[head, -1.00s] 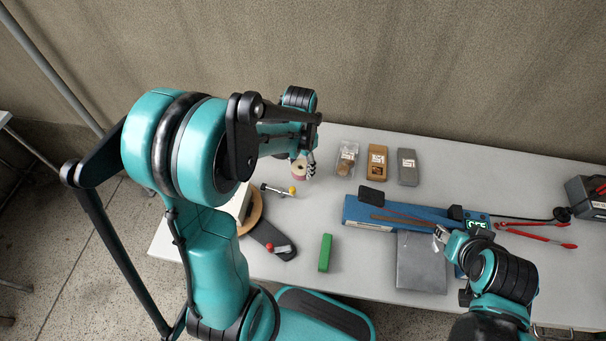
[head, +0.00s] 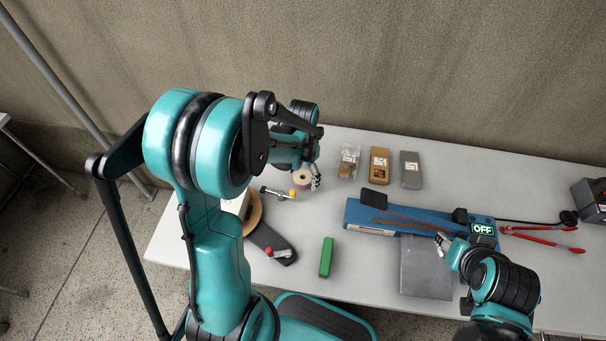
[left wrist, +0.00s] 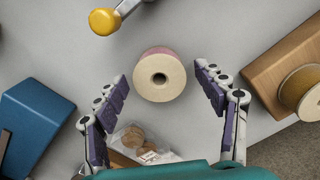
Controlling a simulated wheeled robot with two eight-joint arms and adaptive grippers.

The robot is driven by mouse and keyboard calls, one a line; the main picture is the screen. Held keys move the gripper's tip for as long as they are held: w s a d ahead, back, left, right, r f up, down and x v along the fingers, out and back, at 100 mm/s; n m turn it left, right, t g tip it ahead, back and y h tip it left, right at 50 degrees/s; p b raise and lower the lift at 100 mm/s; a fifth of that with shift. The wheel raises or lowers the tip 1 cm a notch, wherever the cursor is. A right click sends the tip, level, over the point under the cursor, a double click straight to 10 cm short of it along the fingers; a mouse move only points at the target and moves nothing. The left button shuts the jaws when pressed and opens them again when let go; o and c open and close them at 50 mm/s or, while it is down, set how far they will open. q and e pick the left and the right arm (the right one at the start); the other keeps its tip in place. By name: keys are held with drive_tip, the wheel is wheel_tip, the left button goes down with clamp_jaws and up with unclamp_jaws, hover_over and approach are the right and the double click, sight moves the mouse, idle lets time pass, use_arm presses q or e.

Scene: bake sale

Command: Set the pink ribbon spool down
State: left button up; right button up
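The pink ribbon spool (left wrist: 160,76) stands upright on the grey table, its pale round end with a dark centre hole facing up. In the head view the spool (head: 302,178) shows beside my left gripper (head: 312,178). In the left wrist view my left gripper (left wrist: 163,92) is open, its purple-padded fingers apart on both sides just short of the spool, with gaps between. My right gripper (head: 441,240) is at the front edge of the blue sealer; whether its fingers are open is too small to tell.
A blue sealer (head: 360,216) with an OFF display lies mid-table. A clear bag (head: 348,162), a brown packet (head: 380,165) and a grey one (head: 410,169) stand behind. A yellow-tipped tool (head: 278,193), a green block (head: 326,257) and red tongs (head: 540,237) are nearby.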

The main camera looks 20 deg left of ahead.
use_arm(q)
wheel_tip(320, 180, up, 11)
drive_tip(key=p, duration=0.5)
drive_tip(key=s+d+r+n+t, duration=0.3)
drive_tip(key=s+d+r+t, duration=0.2)
drive_tip(key=s, duration=0.6)
drive_tip(key=shift+s+d+r+n+t, duration=0.15)
drive_tip(key=shift+r+n+t, duration=0.25)
drive_tip(key=shift+r+t, duration=1.05)
drive_tip(key=shift+r+g, duration=0.3)
drive_tip(key=shift+g, duration=0.05)
